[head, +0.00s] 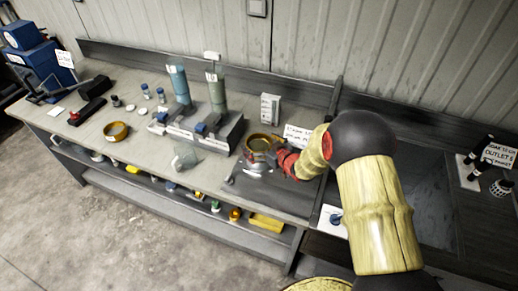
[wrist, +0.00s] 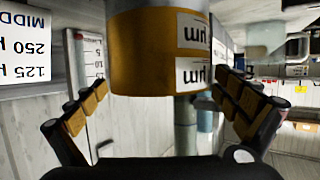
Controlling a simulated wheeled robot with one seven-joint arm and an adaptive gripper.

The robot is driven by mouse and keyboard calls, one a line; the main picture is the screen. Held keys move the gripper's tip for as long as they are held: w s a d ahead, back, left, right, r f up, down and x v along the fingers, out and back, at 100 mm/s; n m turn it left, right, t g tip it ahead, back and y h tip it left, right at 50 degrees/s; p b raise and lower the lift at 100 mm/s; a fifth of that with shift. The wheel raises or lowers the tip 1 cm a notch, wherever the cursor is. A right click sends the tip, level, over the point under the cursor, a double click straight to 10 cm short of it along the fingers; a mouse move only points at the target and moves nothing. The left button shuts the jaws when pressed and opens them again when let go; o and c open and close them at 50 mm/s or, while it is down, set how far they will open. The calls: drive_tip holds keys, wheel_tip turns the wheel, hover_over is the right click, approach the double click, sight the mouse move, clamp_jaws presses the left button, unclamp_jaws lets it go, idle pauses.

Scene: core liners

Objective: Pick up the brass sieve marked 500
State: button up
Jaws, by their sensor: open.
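A brass sieve (head: 258,142), or a short stack of sieves, stands on the dark mat at the right part of the bench. In the wrist view its golden wall (wrist: 150,55) fills the top middle and bears two white labels with "µm", upside down; their numbers are out of sight, so I cannot confirm 500. My gripper (head: 279,153) is at its right side. In the wrist view my gripper (wrist: 161,82) is open, one finger on each side of the brass wall, with visible gaps. Another brass ring-shaped sieve (head: 116,131) sits farther left on the bench.
A sign card (head: 298,133) and a white box (head: 270,108) stand behind the sieve. A clear jug (head: 185,157) and a grey stand with tall cylinders (head: 215,125) are to its left. A card with "250" and "125" (wrist: 25,47) shows in the wrist view.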

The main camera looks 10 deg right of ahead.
drive_tip(key=shift+c, duration=1.3)
drive_tip(key=shift+w, duration=0.1)
drive_tip(key=c, duration=1)
